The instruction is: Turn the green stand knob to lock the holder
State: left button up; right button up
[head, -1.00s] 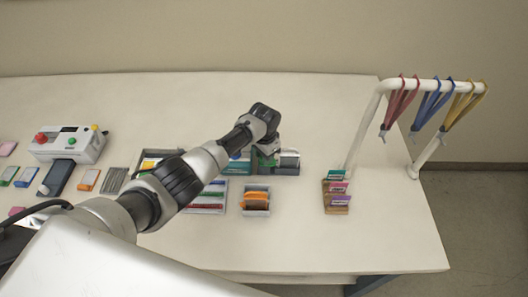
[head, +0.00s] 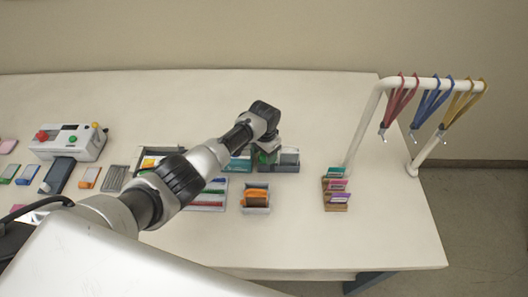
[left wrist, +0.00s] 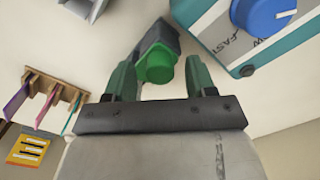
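The green knob (left wrist: 157,65) sits on a dark grey stand (left wrist: 163,36) in the left wrist view. My left gripper (left wrist: 159,63) is open, with one green finger on each side of the knob. A gap shows between the knob and the right-hand finger; at the left-hand finger I cannot tell if they touch. In the head view my left gripper (head: 266,146) points down at the back of the table, beside a grey stand part (head: 290,157); the wrist hides most of the knob there. My right gripper is not in view.
A teal and white box with a blue dial (left wrist: 265,14) stands close to the right of the stand in the left wrist view. A card rack (head: 336,188) and an orange item in a tray (head: 256,196) are nearby. A lanyard rail (head: 430,84) stands at the right.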

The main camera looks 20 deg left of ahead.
pick_arm(q)
notch_tip(320, 180, up, 11)
jog(key=b, duration=0.1)
dwell(0.6)
jog(key=shift+f, duration=0.1)
